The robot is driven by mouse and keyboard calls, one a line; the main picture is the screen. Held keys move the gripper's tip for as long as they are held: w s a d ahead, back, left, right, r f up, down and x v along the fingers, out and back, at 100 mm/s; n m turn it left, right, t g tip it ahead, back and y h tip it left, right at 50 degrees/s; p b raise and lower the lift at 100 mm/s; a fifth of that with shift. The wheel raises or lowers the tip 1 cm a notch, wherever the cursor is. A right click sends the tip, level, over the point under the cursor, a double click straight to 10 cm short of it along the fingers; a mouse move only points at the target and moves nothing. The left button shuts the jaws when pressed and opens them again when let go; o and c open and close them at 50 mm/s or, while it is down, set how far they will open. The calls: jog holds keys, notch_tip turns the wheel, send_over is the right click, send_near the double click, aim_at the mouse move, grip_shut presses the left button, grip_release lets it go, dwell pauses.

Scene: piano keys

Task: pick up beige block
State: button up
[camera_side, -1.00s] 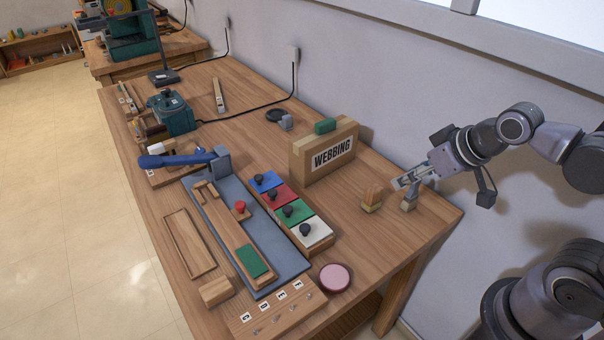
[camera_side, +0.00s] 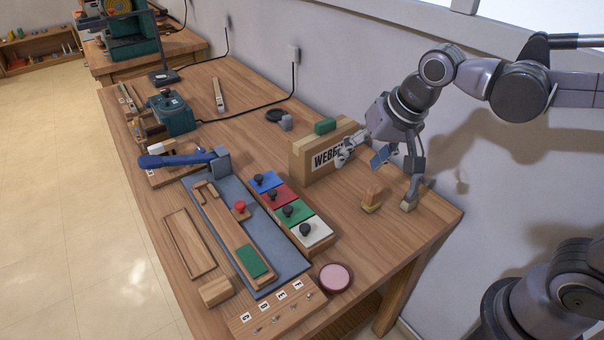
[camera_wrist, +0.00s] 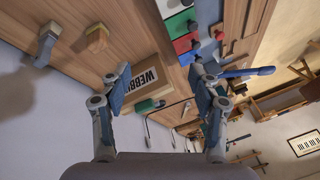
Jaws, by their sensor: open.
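A plain light-wood block (camera_side: 215,291), the likeliest beige block, lies near the table's front-left edge in the side view. I cannot be sure it is the one named. My gripper (camera_side: 380,158) is open and empty, in the air above the back right of the table, far from that block. In the wrist view my gripper (camera_wrist: 161,82) has its two blue-padded fingers spread apart, with the WEBBING box (camera_wrist: 145,88) seen between and beyond them. I cannot make out the plain block in the wrist view.
The WEBBING box (camera_side: 303,163) stands by the wall with a green block on top. A small wooden piece (camera_side: 371,201) and a grey-topped piece (camera_side: 408,204) stand to its right.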

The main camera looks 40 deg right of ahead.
jog(key=w+a+m+g, duration=0.2)
jog(key=w+a+m, duration=0.2)
jog(key=a, duration=0.4)
jog(key=m+g+h, duration=0.1)
jog(key=m+g, duration=0.2)
jog(key=m, duration=0.6)
send_near(215, 287)
jog(key=shift+w+a, duration=0.1)
jog(key=shift+w, duration=0.25)
notch_tip(215, 287, down, 5)
jog(key=shift+f, duration=0.1)
jog(key=shift+s+f, duration=0.2)
jog(key=shift+f, duration=1.15)
jog(key=shift+s+f, duration=0.15)
jog(key=shift+f, duration=1.15)
jog(key=c, duration=1.3)
